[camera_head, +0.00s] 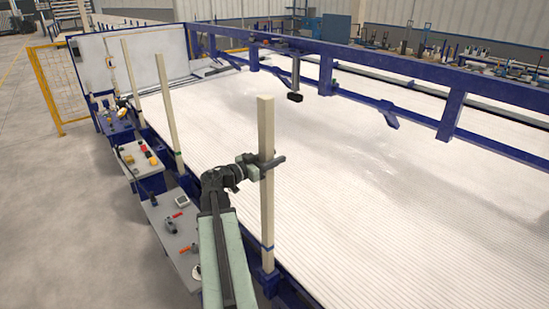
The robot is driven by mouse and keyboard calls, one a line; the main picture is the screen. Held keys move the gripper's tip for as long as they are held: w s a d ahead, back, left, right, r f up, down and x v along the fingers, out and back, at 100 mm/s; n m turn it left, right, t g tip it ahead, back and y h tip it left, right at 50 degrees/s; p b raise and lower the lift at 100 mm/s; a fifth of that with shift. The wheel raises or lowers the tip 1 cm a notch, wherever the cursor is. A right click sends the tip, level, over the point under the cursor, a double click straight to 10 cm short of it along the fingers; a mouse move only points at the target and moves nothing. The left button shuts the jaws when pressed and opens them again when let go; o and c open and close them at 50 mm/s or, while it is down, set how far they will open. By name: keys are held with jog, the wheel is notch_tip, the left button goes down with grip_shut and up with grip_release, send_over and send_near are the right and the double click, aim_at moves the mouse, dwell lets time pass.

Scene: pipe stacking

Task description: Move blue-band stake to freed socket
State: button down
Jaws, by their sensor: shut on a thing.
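The blue-band stake (266,180) is a pale, square wooden post standing upright at centre right, with a dark blue band near its lower end. Its foot is at a blue socket (268,279) on the near side of the blue frame; I cannot tell whether it is fully seated. My gripper (265,163) is shut on the stake a little above its middle, with the fingers around it. A second pale stake (167,110), with a green band low down, stands upright further back. A third stake (132,78) stands behind that near the white panel.
Grey tables with tools (160,222) run along the left side of the frame. A large bed of white pipes (370,180) fills the right. A blue beam (400,72) runs along its far side. Open floor (50,210) lies at the left.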

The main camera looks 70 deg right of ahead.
aim_at(273, 103)
jog(key=shift+r+p, duration=3.65)
jog(key=shift+r, duration=0.55)
notch_tip(273, 103, up, 12)
jog(key=p, duration=1.2)
jog(key=shift+w, duration=0.1)
